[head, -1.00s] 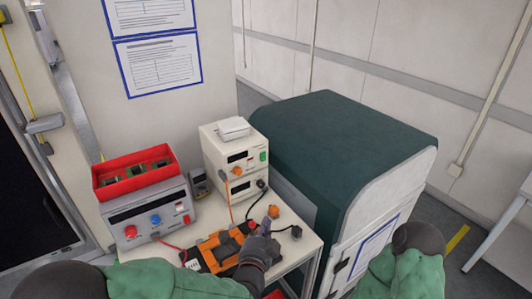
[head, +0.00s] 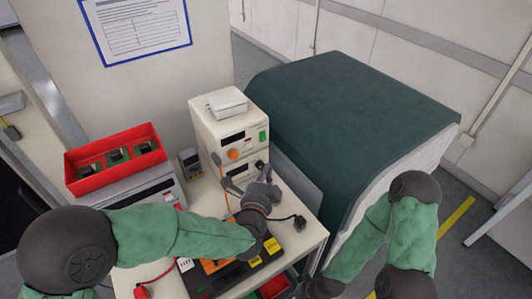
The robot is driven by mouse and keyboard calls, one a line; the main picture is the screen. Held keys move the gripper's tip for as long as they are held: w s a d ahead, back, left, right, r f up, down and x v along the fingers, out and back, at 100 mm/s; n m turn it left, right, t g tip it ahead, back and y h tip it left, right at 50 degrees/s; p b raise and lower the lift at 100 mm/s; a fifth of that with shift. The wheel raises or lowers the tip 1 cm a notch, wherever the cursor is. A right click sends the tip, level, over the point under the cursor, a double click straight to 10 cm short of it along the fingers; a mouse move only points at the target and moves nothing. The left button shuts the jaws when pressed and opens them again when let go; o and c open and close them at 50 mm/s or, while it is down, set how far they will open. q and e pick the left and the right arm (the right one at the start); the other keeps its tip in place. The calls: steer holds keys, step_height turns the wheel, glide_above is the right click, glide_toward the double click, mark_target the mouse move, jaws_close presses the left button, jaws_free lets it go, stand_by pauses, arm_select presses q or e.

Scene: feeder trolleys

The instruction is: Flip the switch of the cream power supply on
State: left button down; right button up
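Two cream units are stacked on the bench; the upper one, a cream power supply (head: 220,127), has a dark display, an orange knob (head: 235,154) and a small green switch (head: 263,136) at the right of its front. I cannot tell the switch's position. The lower cream unit is partly hidden by my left gripper. My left gripper (head: 250,181) is in front of the lower unit, below the switch and apart from it, with its fingers spread and nothing visible between them. My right arm hangs at the lower right; its gripper end (head: 320,288) is dark and cut off by the frame edge.
A red bin (head: 115,178) with green boards sits on a grey unit (head: 150,196) at left. A handheld meter (head: 190,163) stands between. Orange and black items and cables lie on the bench (head: 305,238). A dark green-topped cabinet (head: 340,115) stands close at right.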

arm_select(q)
steer(key=b, duration=0.2)
glide_toward(268, 136)
steer(key=w+d, duration=0.1)
steer(key=d, duration=0.2)
steer(key=shift+w+a+f+b, duration=0.1)
steer(key=shift+w+a+b, duration=0.3)
steer(key=shift+w, duration=0.45)
steer(key=shift+w+a+f+b, duration=0.1)
steer(key=shift+w+a+b, duration=0.15)
steer(key=shift+w+a, duration=0.45)
steer(key=shift+w+d+r, duration=0.1)
steer(key=shift+w+d, duration=0.05)
steer(key=shift+d, duration=0.05)
steer(key=shift+w+a+f+m+t+b, duration=0.15)
steer(key=shift+w+f+m+t+b, duration=0.15)
steer(key=shift+b, duration=0.5)
steer(key=shift+r, duration=0.1)
